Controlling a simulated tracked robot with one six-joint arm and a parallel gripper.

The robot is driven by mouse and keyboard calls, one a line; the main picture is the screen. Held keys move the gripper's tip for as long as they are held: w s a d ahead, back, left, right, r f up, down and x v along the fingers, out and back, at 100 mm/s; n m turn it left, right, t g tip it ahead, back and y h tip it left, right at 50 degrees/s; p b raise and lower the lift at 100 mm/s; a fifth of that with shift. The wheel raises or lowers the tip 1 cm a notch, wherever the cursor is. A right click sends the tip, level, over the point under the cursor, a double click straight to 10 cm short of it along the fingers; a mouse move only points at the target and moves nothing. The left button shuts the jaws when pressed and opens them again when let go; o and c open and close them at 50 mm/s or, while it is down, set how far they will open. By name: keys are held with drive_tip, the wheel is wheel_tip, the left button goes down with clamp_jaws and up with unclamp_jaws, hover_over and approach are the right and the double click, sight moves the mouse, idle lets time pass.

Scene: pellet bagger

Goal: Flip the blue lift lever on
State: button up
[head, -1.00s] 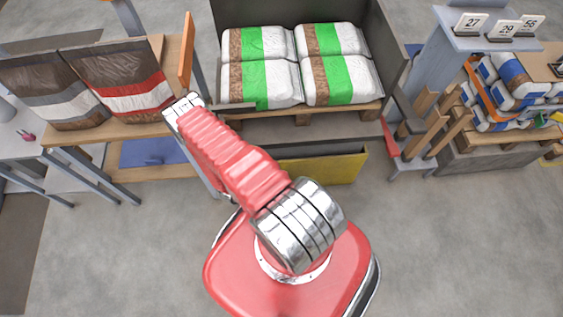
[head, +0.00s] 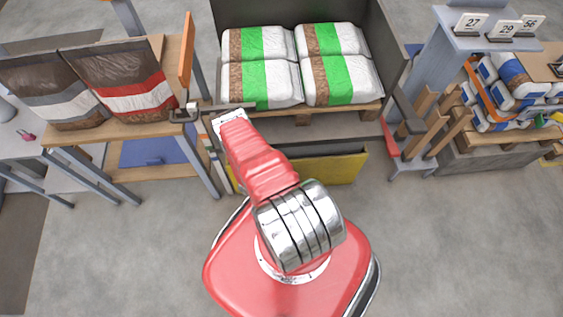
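I cannot pick out a blue lift lever in the head view. A dark metal fitting (head: 184,113) with a pale end sits at the right edge of the wooden bagging table (head: 110,135), left of my red arm. I cannot tell whether it belongs to the lever. The outer end of my arm is in front of the pallet's left front corner.
Green-banded bags (head: 262,82) lie on a pallet (head: 345,110) at the back. An orange upright panel (head: 186,52) stands on the table near two dark bags. A yellow panel (head: 338,168) sits below the pallet. A rack with wooden handles (head: 440,120) is on the right.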

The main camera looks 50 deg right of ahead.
drive_tip(key=shift+d+f, duration=0.2)
drive_tip(key=shift+c, duration=0.3)
clamp_jaws()
drive_tip(key=shift+d, duration=0.15)
idle(0.4)
